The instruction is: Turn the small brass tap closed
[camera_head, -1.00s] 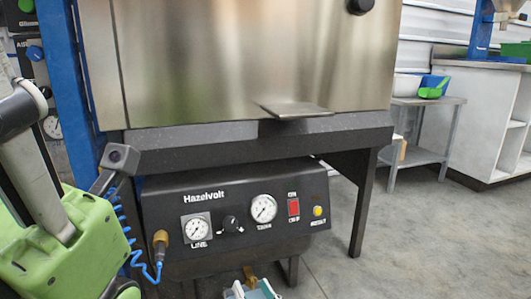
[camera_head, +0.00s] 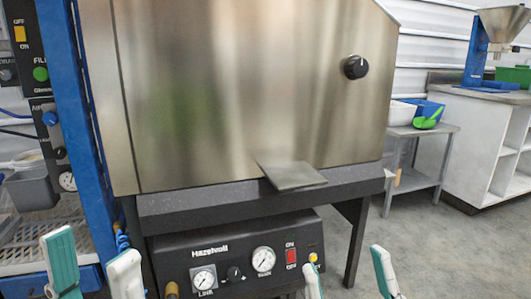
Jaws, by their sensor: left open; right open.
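A brass-coloured fitting (camera_head: 171,290) shows at the bottom edge, at the lower left of the black Hazelvolt panel (camera_head: 232,243). Most of it is cut off, and I cannot tell whether it is the small brass tap or how any handle stands. My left gripper (camera_head: 92,245) is open and empty at the lower left, its white and teal fingers left of the fitting. My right gripper (camera_head: 343,256) is open and empty at the lower right, with one finger before the panel's right part. Neither gripper visibly touches the fitting.
The steel hopper body (camera_head: 210,90) stands above the panel, with a lip (camera_head: 292,176) jutting forward and a black knob (camera_head: 355,67). A blue post (camera_head: 75,120) stands at the left. A side table (camera_head: 415,130) is at the right, with clear floor before it.

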